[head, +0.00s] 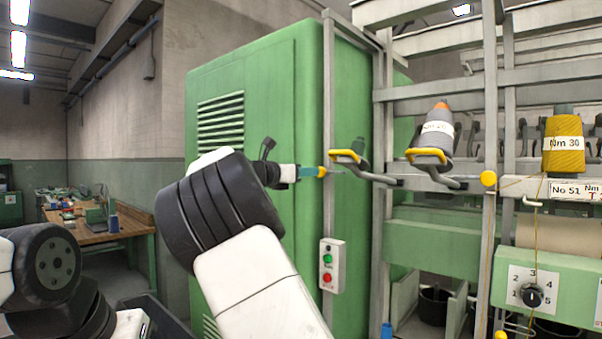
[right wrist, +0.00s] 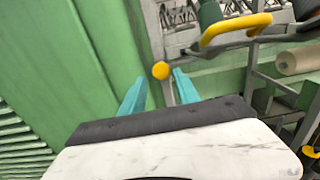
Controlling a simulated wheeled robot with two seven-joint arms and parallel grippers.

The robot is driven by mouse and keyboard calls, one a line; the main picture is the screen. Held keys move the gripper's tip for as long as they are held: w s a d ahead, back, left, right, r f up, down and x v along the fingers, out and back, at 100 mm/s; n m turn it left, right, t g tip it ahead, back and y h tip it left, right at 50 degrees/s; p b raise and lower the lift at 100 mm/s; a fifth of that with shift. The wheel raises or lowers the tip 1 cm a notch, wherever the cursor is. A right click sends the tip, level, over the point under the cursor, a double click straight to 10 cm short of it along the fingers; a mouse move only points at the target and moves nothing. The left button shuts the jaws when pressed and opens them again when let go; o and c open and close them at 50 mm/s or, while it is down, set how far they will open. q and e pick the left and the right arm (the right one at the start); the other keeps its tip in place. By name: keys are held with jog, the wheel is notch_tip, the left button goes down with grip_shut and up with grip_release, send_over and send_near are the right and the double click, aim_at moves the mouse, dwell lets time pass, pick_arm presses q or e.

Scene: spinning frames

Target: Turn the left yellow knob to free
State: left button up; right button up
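The left yellow knob (head: 322,172) is a small round ball by the frame post at the edge of the green cabinet. In the right wrist view the knob (right wrist: 161,70) shows between the tips of my right gripper (right wrist: 160,80). The teal fingers are spread apart, one on each side of it, with a gap visible on both sides. In the head view my right gripper (head: 305,172) points right, its tips at the knob. A second yellow knob (head: 488,178) sits on a post further right. My left gripper is out of view; only part of my left arm shows.
The green cabinet (head: 260,110) stands behind my right arm. A switch box (head: 332,265) with green and red buttons hangs below the knob. Yellow-topped bobbin holders (head: 427,155) stick out to the right. A dial (head: 532,295) sits lower right. A workbench (head: 100,225) stands far left.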

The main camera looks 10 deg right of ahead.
aim_at(322, 172)
jog(key=x, duration=0.5)
jog(key=shift+s, duration=0.1)
jog(key=shift+c, duration=0.2)
grip_shut()
